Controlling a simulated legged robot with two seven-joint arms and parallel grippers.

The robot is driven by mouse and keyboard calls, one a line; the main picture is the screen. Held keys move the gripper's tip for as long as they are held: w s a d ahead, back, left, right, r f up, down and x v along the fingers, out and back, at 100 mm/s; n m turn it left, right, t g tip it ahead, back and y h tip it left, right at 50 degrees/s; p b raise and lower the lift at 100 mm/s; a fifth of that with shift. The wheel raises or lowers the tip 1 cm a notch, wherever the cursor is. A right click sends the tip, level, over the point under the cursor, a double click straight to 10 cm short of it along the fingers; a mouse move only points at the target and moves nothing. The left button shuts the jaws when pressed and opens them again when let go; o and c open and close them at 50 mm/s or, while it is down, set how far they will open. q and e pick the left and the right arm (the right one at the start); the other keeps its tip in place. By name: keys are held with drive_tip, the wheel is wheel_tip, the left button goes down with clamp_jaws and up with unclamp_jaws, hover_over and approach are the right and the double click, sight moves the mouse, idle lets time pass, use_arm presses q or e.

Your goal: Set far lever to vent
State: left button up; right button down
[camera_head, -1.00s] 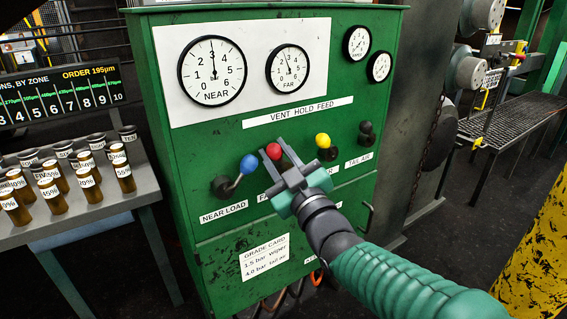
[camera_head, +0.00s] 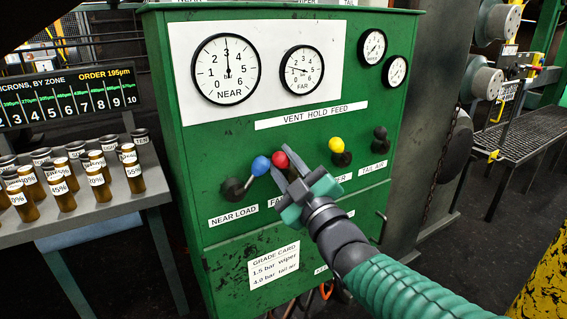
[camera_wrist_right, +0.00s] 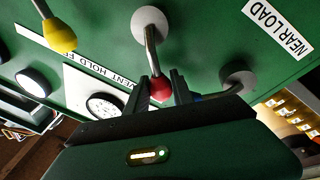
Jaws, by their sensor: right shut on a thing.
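The far lever has a red knob (camera_head: 281,160) and stands second from the left on the green panel (camera_head: 215,150), above a partly covered label. My right gripper (camera_head: 281,168) comes from the lower right, with its fingers at the red knob. In the right wrist view the red knob (camera_wrist_right: 161,88) sits between the two dark fingers, and the gripper is shut on it. The lever's shaft runs up to a pale round base (camera_wrist_right: 149,20). The strip VENT HOLD FEED (camera_head: 311,115) is above the levers. The FAR gauge (camera_head: 302,70) is above that. My left gripper is not in view.
The blue-knobbed near lever (camera_head: 261,166) is close to the left of my fingers. The yellow-knobbed lever (camera_head: 336,145) and the black tail-air lever (camera_head: 380,133) are to the right. A shelf of labelled brown bottles (camera_head: 62,187) stands at the left.

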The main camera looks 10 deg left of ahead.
drive_tip(key=c, duration=1.1)
unclamp_jaws()
drive_tip(key=shift+w+a+f, duration=0.1)
drive_tip(key=shift+f, duration=0.1)
drive_tip(key=shift+r, duration=0.1)
drive_tip(key=p+v, duration=0.3)
drive_tip(key=v, duration=1.4)
